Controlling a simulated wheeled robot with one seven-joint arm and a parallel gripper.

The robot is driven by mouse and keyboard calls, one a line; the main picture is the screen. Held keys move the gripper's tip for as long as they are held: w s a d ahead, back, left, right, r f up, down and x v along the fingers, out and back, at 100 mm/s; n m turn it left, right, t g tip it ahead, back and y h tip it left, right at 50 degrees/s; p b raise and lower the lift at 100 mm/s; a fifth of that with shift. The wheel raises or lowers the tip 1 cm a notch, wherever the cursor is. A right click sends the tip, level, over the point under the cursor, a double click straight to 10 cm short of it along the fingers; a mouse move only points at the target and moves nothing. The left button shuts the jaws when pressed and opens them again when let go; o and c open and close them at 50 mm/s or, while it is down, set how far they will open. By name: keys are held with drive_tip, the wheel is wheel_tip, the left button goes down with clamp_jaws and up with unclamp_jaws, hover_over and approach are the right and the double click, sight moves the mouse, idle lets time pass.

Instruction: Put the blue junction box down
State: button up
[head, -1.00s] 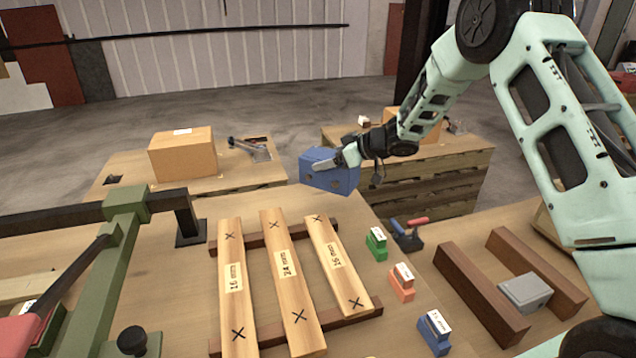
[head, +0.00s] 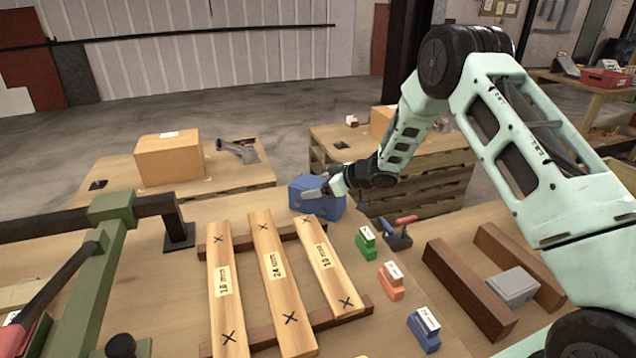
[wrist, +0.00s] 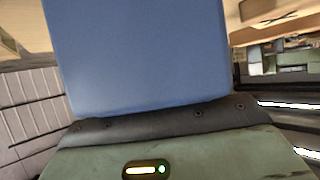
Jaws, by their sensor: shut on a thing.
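The blue junction box (head: 318,199) is at the far edge of the workbench in the head view, just beyond the wooden boards. My gripper (head: 316,193) is shut on it from the right side. The box looks low, at or just above the bench top; I cannot tell whether it touches. In the wrist view the blue box (wrist: 140,55) fills the upper middle, close against my gripper's dark edge. My fingertips are hidden there.
Marked boards (head: 277,275) lie on dark strips left of centre. Green (head: 366,243), orange (head: 391,281) and blue (head: 424,329) blocks stand to their right. A red-handled tool (head: 398,235) lies nearby. A grey box (head: 511,287) sits between two brown rails. A green clamp frame (head: 95,270) stands at left.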

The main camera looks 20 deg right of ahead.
drive_tip(key=shift+w, duration=0.1)
drive_tip(key=o, duration=1.9)
drive_tip(key=shift+f, duration=0.15)
drive_tip(key=shift+c, duration=0.2)
